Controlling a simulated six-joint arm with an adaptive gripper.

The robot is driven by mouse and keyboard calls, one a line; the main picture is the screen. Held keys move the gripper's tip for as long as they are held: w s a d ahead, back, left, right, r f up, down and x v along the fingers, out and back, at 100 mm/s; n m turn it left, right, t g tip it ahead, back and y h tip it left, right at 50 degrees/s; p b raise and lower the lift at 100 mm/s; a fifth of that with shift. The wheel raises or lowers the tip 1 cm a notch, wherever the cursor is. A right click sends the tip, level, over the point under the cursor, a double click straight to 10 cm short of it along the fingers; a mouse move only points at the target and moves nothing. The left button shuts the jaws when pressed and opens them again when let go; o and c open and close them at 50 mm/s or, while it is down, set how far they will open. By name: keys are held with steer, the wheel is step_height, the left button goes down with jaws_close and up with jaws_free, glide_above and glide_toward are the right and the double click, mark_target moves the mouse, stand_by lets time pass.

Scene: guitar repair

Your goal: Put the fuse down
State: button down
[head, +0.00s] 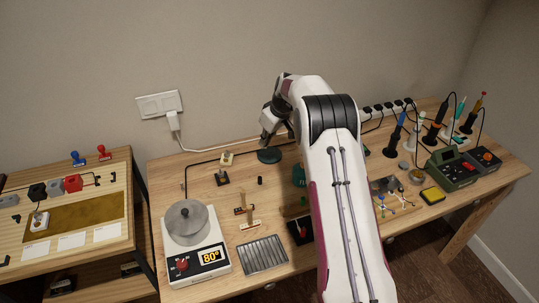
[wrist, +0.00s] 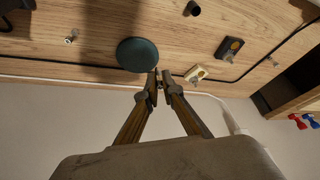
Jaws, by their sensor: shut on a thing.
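In the wrist view the gripper's fingertips (wrist: 159,78) are nearly together, close to the pad's edge (wrist: 137,54). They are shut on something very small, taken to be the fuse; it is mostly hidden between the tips. I cannot tell whether it touches the bench.
A cream switch block (wrist: 196,73) and a black one (wrist: 229,47) stand beside the pad, with a black cylinder (wrist: 193,8) near. A black cable runs along the bench's back edge. A hot plate (head: 187,222) reading 80° stands front left.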

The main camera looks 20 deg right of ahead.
steer(key=d+m, duration=0.1)
steer(key=w+r+m+h, duration=0.1)
steer(key=m, duration=0.1)
steer(key=w+d+r+m, duration=0.1)
steer(key=shift+w+d+r+m+h, duration=0.1)
steer(key=shift+d+r+m+h, duration=0.2)
steer(key=shift+h, duration=0.1)
steer(key=shift+f, duration=0.2)
glide_above(269, 156)
steer(key=s, duration=0.2)
steer(key=shift+w+f, duration=0.15)
steer(key=shift+f, duration=1.4)
steer(key=shift+w+f, duration=0.1)
steer(key=shift+f, duration=1.4)
steer(key=shift+f, duration=1.8)
steer(key=shift+f, duration=0.15)
